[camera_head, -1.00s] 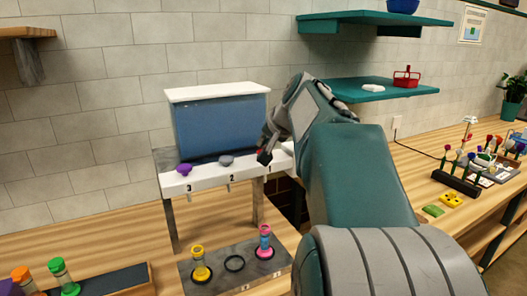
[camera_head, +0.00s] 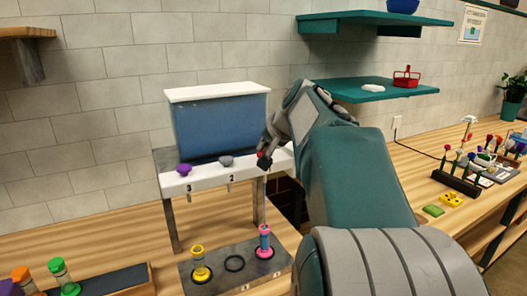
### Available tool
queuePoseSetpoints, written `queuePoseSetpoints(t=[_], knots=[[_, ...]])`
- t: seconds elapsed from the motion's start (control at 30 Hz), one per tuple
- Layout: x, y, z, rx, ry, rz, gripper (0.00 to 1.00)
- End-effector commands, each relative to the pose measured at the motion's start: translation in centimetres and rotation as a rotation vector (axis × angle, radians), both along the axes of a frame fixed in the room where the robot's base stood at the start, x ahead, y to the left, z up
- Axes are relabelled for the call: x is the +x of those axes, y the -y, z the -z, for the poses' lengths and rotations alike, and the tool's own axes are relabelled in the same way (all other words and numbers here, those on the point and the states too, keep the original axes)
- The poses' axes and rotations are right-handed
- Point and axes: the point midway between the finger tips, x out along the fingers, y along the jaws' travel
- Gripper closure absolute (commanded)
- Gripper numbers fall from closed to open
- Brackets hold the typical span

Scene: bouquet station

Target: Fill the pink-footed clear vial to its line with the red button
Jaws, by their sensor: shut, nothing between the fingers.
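The pink-footed vial (camera_head: 265,242) stands upright in the right-hand ring of the grey tray (camera_head: 215,290) below the dispenser. A thin blue stream (camera_head: 265,203) runs down from the dispenser into its top. The liquid level and the line are too small to read. My gripper (camera_head: 263,161) is shut and empty, with its tip against the right end of the white dispenser bar (camera_head: 207,181). A bit of the red button (camera_head: 259,153) shows at the fingertips; the rest is hidden behind them.
The blue tank (camera_head: 220,128) sits above the bar. A purple button (camera_head: 184,168) and a grey button (camera_head: 226,160) are left of my gripper. A yellow-footed vial (camera_head: 199,265) stands left of an empty ring (camera_head: 234,264). Green and orange vials are at lower left.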

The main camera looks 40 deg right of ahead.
Motion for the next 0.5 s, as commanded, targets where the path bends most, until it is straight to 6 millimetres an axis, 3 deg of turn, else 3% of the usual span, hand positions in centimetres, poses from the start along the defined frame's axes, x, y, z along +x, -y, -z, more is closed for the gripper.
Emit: queuePoseSetpoints(t=[0.5], knots=[[0.0, 0.0, -1.1, 0.001, -0.001, -0.001, 1.0]])
